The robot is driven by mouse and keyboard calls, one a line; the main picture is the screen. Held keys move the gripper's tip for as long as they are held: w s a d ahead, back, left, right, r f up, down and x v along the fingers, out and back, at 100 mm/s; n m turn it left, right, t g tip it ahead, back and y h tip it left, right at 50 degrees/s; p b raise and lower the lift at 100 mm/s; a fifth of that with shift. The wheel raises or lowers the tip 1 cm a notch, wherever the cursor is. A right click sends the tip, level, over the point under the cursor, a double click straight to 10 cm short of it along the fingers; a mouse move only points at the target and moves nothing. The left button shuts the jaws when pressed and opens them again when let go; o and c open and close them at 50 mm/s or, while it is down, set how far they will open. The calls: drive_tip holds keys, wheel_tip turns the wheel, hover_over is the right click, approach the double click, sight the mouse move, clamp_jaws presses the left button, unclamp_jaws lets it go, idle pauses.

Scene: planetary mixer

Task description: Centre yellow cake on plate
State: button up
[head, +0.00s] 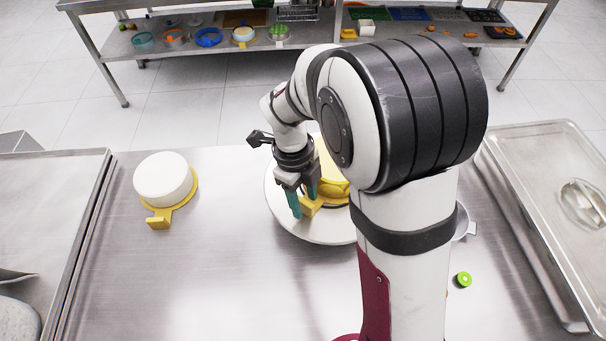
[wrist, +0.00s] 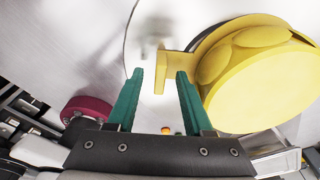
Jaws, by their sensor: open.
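The yellow cake (head: 330,170) sits on the round white plate (head: 285,222), and my arm hides its right part. A yellow tab (head: 311,207) sticks out from under the cake toward my gripper (head: 303,203). In the wrist view the tab (wrist: 168,72) lies just beyond and between the teal fingertips. My gripper (wrist: 160,78) is open, with a gap between its fingers. I cannot tell whether a finger touches the tab. The plate's right side is hidden.
A white cake (head: 163,178) on a yellow tabbed base stands at the left. A lidded metal tray (head: 555,190) is at the right. The steel counter (head: 200,280) is clear at front left.

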drive_tip(key=shift+s+d+f, duration=0.1)
drive_tip(key=shift+f, duration=0.4)
clamp_jaws()
idle(1.1)
